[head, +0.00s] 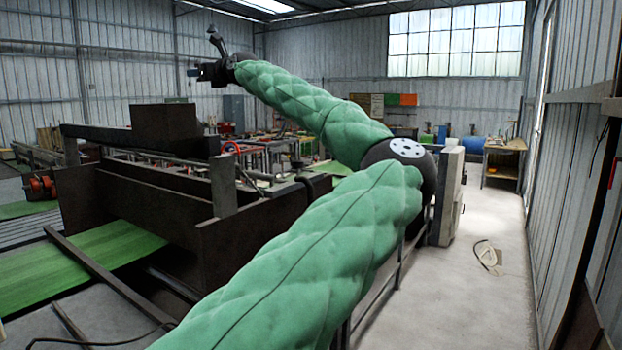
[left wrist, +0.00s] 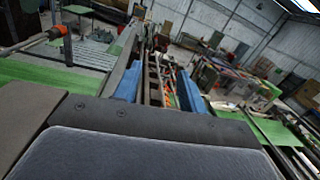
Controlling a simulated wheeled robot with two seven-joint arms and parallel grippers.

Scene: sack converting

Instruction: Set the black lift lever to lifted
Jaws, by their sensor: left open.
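I cannot pick out the black lift lever for certain in either view. A dark machine frame (head: 150,195) fills the left of the head view, with a dark upright box (head: 165,130) on top. My left arm, in green padding, crosses the head view and bends back to the upper left. My left gripper (head: 194,73) is raised above the machine, open and empty, pointing left. A black stem with a knob shows just above it, and I cannot tell what it belongs to. The left wrist view looks along the machine, its lower part filled by a dark grey body.
A green sheet (head: 85,260) lies at the machine's left. A wooden bench (head: 504,160) is at the right wall. The concrete floor (head: 490,290) on the right is mostly clear, with a cable there.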

